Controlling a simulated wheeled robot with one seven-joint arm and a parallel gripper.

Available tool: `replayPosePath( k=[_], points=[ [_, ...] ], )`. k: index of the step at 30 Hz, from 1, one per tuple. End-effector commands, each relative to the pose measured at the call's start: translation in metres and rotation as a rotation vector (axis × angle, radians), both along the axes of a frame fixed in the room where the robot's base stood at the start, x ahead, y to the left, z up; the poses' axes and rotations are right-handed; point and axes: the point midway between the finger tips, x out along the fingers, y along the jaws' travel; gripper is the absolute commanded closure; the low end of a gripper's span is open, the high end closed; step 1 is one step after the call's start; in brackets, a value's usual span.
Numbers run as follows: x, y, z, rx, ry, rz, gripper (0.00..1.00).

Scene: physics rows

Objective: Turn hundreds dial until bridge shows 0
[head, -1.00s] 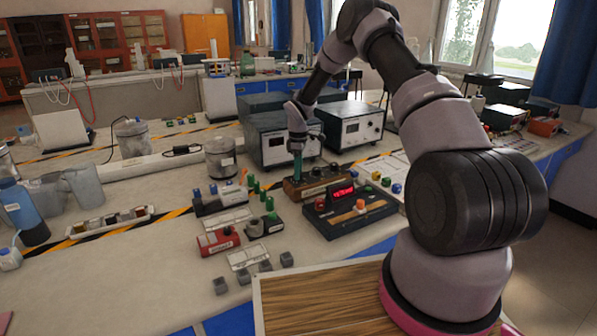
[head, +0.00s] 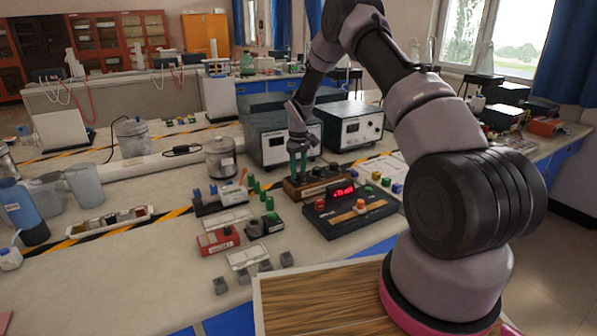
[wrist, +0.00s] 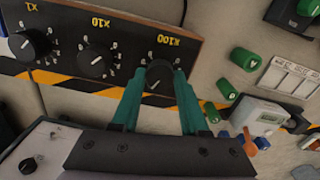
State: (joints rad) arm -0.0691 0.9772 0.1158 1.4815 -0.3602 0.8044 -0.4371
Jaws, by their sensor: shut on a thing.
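The wooden dial box (head: 327,185) stands on the bench, and my gripper (head: 299,172) points down onto its left end in the head view. In the wrist view the box panel (wrist: 75,14) shows black dials marked X1 (wrist: 29,44), X10 (wrist: 95,61) and X100. My gripper (wrist: 160,82) has its two green fingers shut on the X100 dial (wrist: 158,76), one on each side. The dial's pointer line is visible but its exact number is hard to read. The black bridge unit (head: 350,212) has a lit red display (head: 343,190); its digits are too blurred to read.
Two instrument boxes (head: 352,127) stand behind the dial box. A red block (head: 218,241), terminal blocks and small grey cubes (head: 221,286) lie to the front left. A metal canister (head: 221,157) stands left of my gripper. Bench left of the canister is partly clear.

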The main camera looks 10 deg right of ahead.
Motion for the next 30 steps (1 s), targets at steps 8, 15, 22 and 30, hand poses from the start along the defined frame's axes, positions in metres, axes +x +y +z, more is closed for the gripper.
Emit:
replayPosePath(
  k=[8, 15, 22, 30],
  points=[
    [0.0003, 0.0004, 0.0006, 0.0, -0.001, -0.204, 1.0],
    [0.0005, -0.0002, 0.0006, -0.001, -0.001, -0.312, 1.0],
    [0.0004, 0.0002, 0.0006, 0.0, -0.001, -0.355, 1.0],
    [0.0004, 0.0002, 0.0007, 0.0, -0.001, -0.361, 1.0]
  ],
)
